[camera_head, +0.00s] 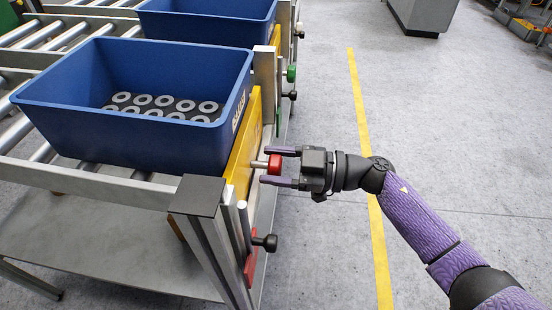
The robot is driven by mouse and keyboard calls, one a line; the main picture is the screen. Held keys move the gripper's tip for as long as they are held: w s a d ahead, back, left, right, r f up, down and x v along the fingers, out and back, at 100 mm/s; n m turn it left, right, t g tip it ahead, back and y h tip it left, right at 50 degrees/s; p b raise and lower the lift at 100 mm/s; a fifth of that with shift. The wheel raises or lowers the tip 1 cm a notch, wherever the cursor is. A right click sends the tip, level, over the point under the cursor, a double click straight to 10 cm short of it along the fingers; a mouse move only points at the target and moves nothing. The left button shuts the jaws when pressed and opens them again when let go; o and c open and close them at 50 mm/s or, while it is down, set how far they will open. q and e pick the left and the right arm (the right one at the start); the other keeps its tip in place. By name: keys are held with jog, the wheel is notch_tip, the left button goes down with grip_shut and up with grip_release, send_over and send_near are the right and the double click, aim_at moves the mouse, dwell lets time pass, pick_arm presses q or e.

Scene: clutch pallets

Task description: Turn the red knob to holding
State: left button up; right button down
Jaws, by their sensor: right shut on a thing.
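The red knob (274,165) sits on a short metal shaft that sticks out from the yellow plate (243,143) on the side of the roller rack. My right gripper (282,167) comes in from the right with its two purple fingers on either side of the knob, shut on it. The fingers hide part of the knob. I cannot tell its turned position from this view. My left gripper is not in view.
A blue bin (140,137) with several ring-shaped parts rests on the rollers, with a second blue bin (208,27) behind it. A black knob (265,242) on a red plate juts out below.

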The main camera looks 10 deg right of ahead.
jog(key=shift+n, duration=0.7)
jog(key=shift+s+n+p, duration=0.1)
jog(key=shift+n+p, duration=0.25)
jog(key=shift+n, duration=0.55)
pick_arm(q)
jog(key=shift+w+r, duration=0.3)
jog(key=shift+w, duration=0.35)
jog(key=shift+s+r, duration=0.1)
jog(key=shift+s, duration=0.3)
pick_arm(e)
jog(key=shift+n, duration=0.3)
